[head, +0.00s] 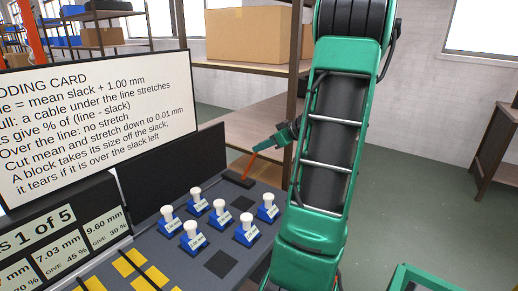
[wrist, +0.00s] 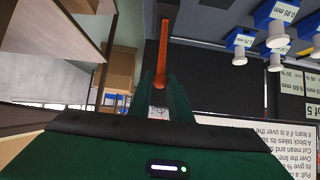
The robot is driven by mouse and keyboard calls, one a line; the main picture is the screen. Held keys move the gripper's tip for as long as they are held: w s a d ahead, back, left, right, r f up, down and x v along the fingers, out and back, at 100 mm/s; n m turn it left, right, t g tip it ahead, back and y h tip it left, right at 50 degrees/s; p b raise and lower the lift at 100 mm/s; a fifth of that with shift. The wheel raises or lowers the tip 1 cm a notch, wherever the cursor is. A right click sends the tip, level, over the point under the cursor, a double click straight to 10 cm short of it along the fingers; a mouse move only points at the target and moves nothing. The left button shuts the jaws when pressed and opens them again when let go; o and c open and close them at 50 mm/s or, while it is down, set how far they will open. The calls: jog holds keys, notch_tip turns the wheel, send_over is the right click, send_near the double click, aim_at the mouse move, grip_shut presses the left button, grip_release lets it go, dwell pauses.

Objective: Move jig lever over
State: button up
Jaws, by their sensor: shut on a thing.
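The jig lever is an orange bar (head: 262,147) at the back right of the dark bench, behind the blue blocks. It rises at a slant from a dark base (head: 238,178). In the wrist view the lever (wrist: 162,50) runs from the top centre down to my gripper. My gripper (head: 274,142) is shut on the lever's upper end. In the wrist view my gripper's green fingers (wrist: 163,88) close around that end. My arm covers the bench to the right of the lever.
Several blue blocks with white knobs (head: 220,207) stand on the bench left of my arm. A dark panel (head: 170,172) and a text card (head: 95,120) stand behind and to the left. A shelf with a cardboard box (head: 240,35) is beyond. Open floor (head: 420,190) lies right.

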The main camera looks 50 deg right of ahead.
jog(key=shift+w+a+r, duration=0.1)
jog(key=shift+w+r, duration=0.15)
jog(key=shift+w, duration=0.6)
jog(key=shift+w+a+r, duration=0.1)
jog(key=shift+w+r, duration=0.2)
jog(key=shift+w, duration=0.5)
jog(key=shift+w+r, duration=0.25)
jog(key=shift+w, duration=0.6)
jog(key=shift+w, duration=0.15)
jog(key=shift+w+a, duration=0.2)
jog(key=shift+w, duration=2.35)
jog(key=shift+w+a+f, duration=0.1)
jog(key=shift+w+f, duration=0.05)
jog(key=shift+w, duration=0.5)
jog(key=shift+w+a+f, duration=0.1)
jog(key=shift+w, duration=0.55)
jog(key=o, duration=0.9)
